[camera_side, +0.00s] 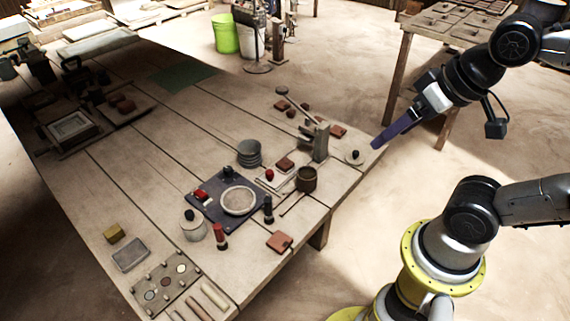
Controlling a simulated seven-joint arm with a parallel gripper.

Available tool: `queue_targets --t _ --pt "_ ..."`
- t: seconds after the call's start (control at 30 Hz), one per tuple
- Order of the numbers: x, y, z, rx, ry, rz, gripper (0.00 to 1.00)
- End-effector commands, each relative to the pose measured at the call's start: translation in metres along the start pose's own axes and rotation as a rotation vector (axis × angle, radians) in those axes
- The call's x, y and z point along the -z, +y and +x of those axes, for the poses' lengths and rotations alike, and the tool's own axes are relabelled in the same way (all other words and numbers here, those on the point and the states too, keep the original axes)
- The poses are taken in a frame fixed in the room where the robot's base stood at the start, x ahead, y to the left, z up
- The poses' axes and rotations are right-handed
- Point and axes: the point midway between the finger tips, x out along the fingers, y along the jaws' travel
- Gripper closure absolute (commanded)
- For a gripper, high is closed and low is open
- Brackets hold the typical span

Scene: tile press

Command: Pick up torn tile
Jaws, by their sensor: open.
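Several small reddish-brown tiles lie on the wooden worktable. One tile (280,242) with an uneven outline lies near the table's front edge. Another tile (285,163) is near the grey stand, and a third tile (338,131) lies to the stand's right. The view is too small to tell for certain which one is torn. My gripper (378,143) is at the right edge of the table, its purple fingers pointing down and left. It is open, with nothing seen in it, and apart from the tiles.
A dark board with a round pale disc (238,201) sits mid-table.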

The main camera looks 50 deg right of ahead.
Motion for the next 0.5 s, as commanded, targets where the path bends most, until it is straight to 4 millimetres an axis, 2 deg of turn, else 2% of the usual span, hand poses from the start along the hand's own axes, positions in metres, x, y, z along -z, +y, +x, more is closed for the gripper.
queue_targets --t 0.1,0.27,0.37,0.5 --pt "0.027 -0.006 -0.012 0.010 0.033 0.165 0.10" --pt "0.075 -0.013 -0.014 0.004 0.026 0.411 0.10" --pt "0.107 -0.017 -0.007 -0.008 0.010 0.561 0.10" --pt "0.155 -0.019 0.017 -0.042 -0.024 0.776 0.10"
